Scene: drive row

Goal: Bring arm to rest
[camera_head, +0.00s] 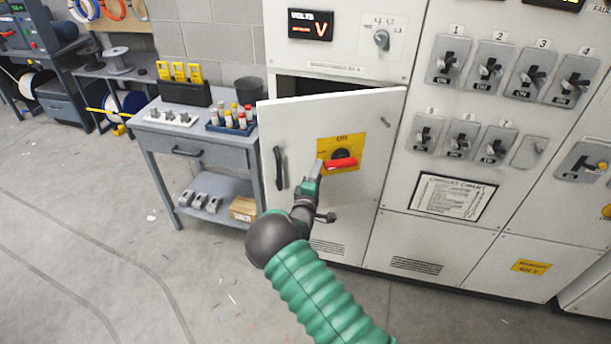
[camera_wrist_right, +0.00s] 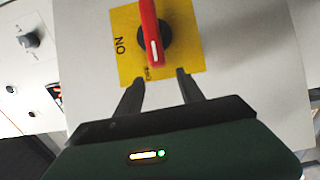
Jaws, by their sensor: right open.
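My right arm, with a green ribbed sleeve, reaches up from the bottom of the head view. Its gripper (camera_head: 315,172) is in front of the cabinet door, just left of and below the red rotary handle (camera_head: 341,164) on its yellow plate (camera_head: 354,143). In the right wrist view the two dark fingers of the gripper (camera_wrist_right: 157,82) are apart with nothing between them. The red handle (camera_wrist_right: 150,30) lies beyond the fingertips, over the yellow plate (camera_wrist_right: 125,45) marked "NO" as seen there. I cannot tell for certain whether a finger touches the plate. My left gripper is not in view.
The cabinet door (camera_head: 285,125) stands ajar, with a dark gap (camera_head: 300,86) above it and a black pull handle (camera_head: 279,168) on it. Breaker switches (camera_head: 488,68) line the panel at right. A grey workbench (camera_head: 200,142) stands left.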

